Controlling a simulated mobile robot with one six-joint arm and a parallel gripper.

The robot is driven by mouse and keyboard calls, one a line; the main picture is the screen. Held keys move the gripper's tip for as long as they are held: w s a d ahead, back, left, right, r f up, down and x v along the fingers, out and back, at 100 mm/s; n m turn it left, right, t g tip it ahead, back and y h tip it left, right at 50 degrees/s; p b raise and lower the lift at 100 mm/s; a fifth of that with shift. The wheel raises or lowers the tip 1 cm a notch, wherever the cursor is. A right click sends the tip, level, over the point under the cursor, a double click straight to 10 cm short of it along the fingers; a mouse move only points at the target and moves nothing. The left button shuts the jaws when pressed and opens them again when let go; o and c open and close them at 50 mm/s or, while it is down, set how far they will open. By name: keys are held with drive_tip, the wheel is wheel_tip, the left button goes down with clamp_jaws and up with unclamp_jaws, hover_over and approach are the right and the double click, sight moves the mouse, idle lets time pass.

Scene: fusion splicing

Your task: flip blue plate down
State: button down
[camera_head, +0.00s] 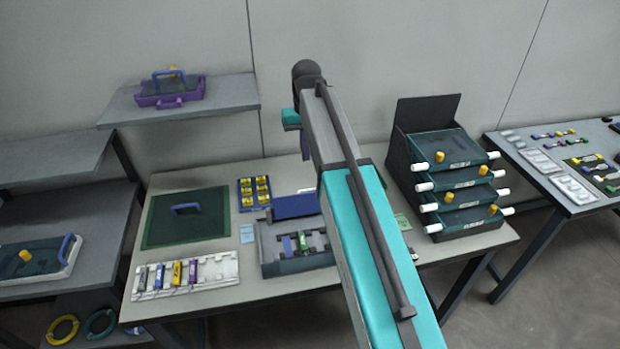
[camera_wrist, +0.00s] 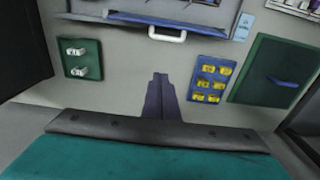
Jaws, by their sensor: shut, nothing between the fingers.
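The blue plate (camera_head: 297,206) stands raised along the back edge of the open dark grey box (camera_head: 290,268). In the wrist view the plate (camera_wrist: 165,21) shows as a long blue strip near the top, with a white handle (camera_wrist: 167,37) beside it. My gripper (camera_wrist: 160,97) has its purple fingers together and empty, apart from the plate and the handle. In the head view my gripper (camera_head: 306,148) hangs behind and above the plate, partly hidden by my arm. My arm also hides the box's right side.
A blue tray of yellow pieces (camera_head: 254,194) and a dark green board with a handle (camera_head: 186,218) lie left of the box. A white rack (camera_head: 185,276) is at front left. Stacked dark trays (camera_head: 460,185) stand at right. A small green tray (camera_wrist: 80,60) shows in the wrist view.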

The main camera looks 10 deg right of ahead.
sight(309, 200)
drive_tip(key=shift+f, duration=0.15)
drive_tip(key=s+f+p, duration=0.3)
drive_tip(key=f+p, duration=0.1)
drive_tip(key=f, duration=0.4)
drive_tip(key=shift+s+f, duration=0.2)
drive_tip(key=shift+f, duration=0.1)
idle(0.8)
drive_tip(key=shift+d, duration=0.1)
idle(0.4)
drive_tip(key=shift+s, duration=0.1)
